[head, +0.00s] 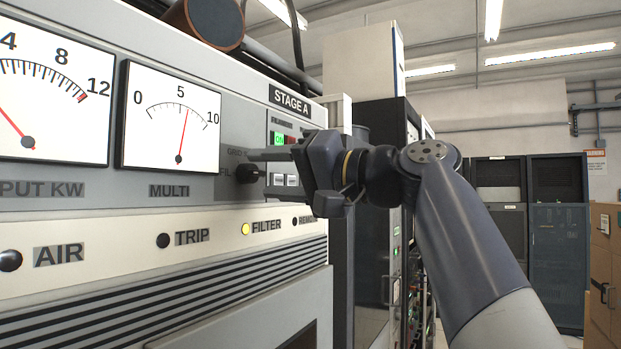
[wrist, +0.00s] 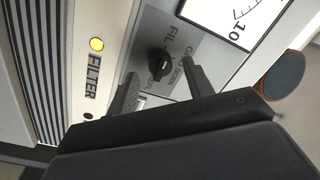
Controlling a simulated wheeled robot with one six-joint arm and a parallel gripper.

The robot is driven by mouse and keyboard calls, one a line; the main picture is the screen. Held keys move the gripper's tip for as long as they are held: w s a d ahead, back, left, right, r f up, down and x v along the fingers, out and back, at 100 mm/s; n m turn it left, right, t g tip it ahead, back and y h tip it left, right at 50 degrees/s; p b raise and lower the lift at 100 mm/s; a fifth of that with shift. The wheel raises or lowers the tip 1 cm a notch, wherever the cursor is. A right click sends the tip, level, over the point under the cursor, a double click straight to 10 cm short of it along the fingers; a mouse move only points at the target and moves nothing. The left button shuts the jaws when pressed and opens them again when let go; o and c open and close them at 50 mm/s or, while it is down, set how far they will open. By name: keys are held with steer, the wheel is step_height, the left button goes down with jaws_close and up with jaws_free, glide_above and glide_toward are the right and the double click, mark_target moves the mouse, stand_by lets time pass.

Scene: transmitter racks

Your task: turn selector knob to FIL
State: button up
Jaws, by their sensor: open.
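The black selector knob (head: 247,174) sits on the grey panel just right of the MULTI meter. In the wrist view the knob (wrist: 159,63) shows with small lettering around it; I read FIL (wrist: 171,38) and, less clearly, GRID and others. A small pale mark shows on the knob, but which label it points to I cannot tell. My gripper (head: 259,172) is open, with its fingers pointing at the panel. In the wrist view its two fingers (wrist: 159,67) lie on either side of the knob, with gaps. Contact is not visible.
The MULTI meter (head: 172,120) is left of the knob. A green lit button (head: 279,138) and pale buttons sit behind my gripper. Below runs a strip with a lit yellow FILTER lamp (head: 245,229). A dark cylinder (head: 207,22) lies on the cabinet top. Racks stand behind my arm.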

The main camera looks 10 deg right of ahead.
steer(key=b+v, duration=0.1)
steer(key=v, duration=0.8)
stand_by(0.5)
steer(key=shift+p+x, duration=0.85)
steer(key=shift+x, duration=4.45)
